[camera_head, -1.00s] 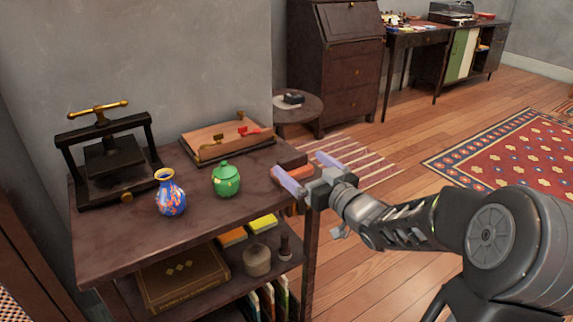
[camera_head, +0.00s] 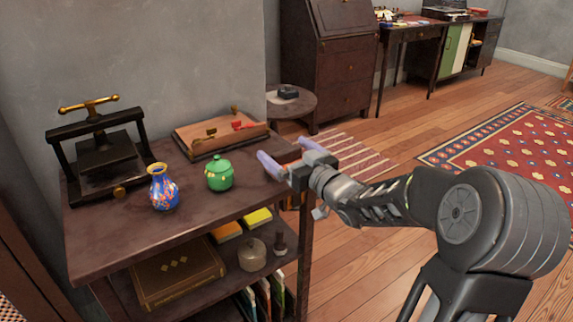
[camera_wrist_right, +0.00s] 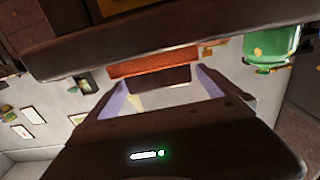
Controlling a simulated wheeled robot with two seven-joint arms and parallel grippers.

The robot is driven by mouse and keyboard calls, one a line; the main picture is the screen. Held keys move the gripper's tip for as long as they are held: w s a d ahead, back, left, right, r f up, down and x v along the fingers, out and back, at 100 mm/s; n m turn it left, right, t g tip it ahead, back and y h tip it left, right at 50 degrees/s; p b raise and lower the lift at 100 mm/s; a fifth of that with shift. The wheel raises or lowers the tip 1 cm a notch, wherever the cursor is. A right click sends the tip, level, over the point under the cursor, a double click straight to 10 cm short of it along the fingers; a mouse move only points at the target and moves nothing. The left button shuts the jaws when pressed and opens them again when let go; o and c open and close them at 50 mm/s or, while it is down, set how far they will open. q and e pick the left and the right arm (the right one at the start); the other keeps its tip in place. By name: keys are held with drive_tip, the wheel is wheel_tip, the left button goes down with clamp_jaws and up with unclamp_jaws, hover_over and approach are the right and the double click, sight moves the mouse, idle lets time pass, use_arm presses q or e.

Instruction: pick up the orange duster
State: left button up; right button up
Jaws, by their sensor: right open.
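The orange duster (camera_wrist_right: 155,66) shows in the right wrist view as an orange textured strip with a dark block against it. It lies between and just beyond the fingertips of my right gripper (camera_wrist_right: 162,80), which is open with nothing held. In the head view, my right gripper (camera_head: 288,157) is at the right end of the dark shelf top (camera_head: 130,238). Its fingers and body hide most or all of the duster there. I cannot tell whether a finger touches it. My left gripper is not in view.
A green lidded jar (camera_head: 219,175) and a blue patterned vase (camera_head: 163,189) stand on the shelf top, left of the gripper. A wooden tray (camera_head: 215,138) and a black press (camera_head: 100,150) are behind them. The floor to the right is open.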

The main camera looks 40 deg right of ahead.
sight(284, 150)
drive_tip(key=shift+w, duration=1.55)
drive_tip(key=c, duration=1.4)
wheel_tip(284, 150, up, 10)
drive_tip(key=p, duration=0.3)
